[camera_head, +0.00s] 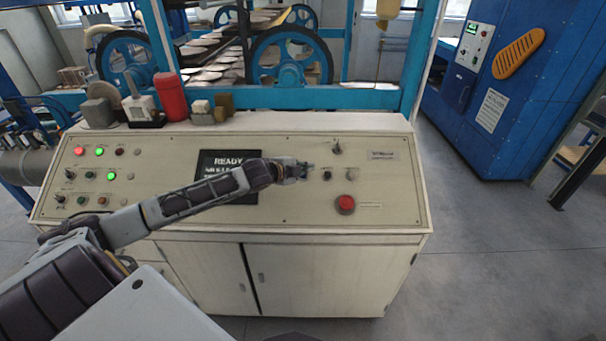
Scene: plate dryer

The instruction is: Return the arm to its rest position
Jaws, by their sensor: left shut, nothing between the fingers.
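My left arm comes in from the lower left and reaches across the sloped control panel (240,208). My left gripper (307,168) is shut and empty, over the panel just right of the dark screen (212,163). A small black knob (327,175) is just right of the fingertips; I cannot tell whether they touch it. The screen reads READY, and my forearm covers its lower part. My right gripper is not in view.
A red button (345,204) sits at the panel's lower right. A red cylinder (170,96) and small objects stand on the console's back ledge. Behind is the blue-framed dryer (290,97) with plates. A blue cabinet (530,110) stands right; the floor (500,250) there is clear.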

